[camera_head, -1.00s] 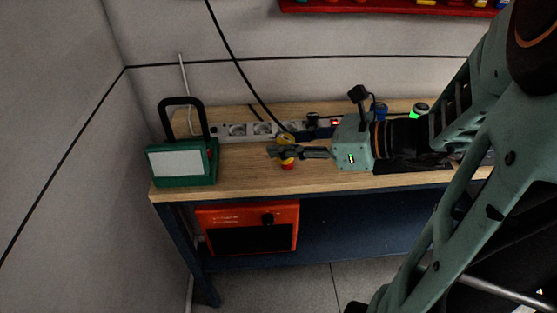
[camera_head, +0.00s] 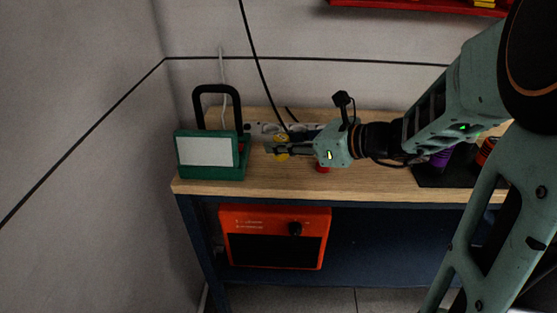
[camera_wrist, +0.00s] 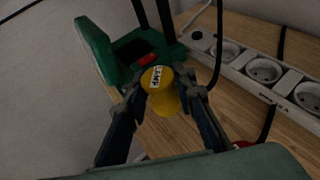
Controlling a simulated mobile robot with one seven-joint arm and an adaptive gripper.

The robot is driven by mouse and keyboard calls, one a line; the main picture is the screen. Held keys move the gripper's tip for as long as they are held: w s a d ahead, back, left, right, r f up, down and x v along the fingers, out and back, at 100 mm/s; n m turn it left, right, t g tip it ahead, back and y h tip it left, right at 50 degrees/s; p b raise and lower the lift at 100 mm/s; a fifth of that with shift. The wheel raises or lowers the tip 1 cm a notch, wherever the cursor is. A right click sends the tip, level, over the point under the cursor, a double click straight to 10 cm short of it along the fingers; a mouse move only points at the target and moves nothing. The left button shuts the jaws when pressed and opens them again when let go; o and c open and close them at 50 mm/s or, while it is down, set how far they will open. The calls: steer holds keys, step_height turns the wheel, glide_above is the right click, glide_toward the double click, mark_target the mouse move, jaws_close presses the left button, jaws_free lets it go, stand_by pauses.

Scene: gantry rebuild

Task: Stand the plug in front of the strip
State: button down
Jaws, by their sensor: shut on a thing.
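My gripper (camera_head: 272,148) is shut on the yellow plug (camera_head: 283,151). In the wrist view, the plug (camera_wrist: 166,98) sits between the two fingertips (camera_wrist: 165,90), and its pale label reading "LAMP" faces the camera. The white power strip (camera_wrist: 243,60) with several round sockets runs along the right of the wrist view, apart from the plug. In the head view, the strip (camera_head: 256,128) lies at the back of the bench behind my gripper, which hides part of it. I cannot tell whether the plug touches the bench.
A green work lamp (camera_head: 210,172) with a black handle stands left of the plug, close by. A red object (camera_head: 322,169) is on the wooden bench (camera_head: 285,187) below my gripper. A black cable (camera_head: 260,70) hangs behind. A dark tray with purple and orange items is at right.

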mark_target(278, 156)
steer(key=shift+w+a+f+b, duration=0.25)
steer(key=shift+w+f+b, duration=0.15)
steer(key=shift+f, duration=0.25)
steer(key=shift+a+f+b, duration=0.1)
steer(key=shift+f+b, duration=1.25)
steer(key=shift+f, duration=0.15)
steer(key=shift+f, duration=0.15)
steer(key=c, duration=1.6)
jaws_free()
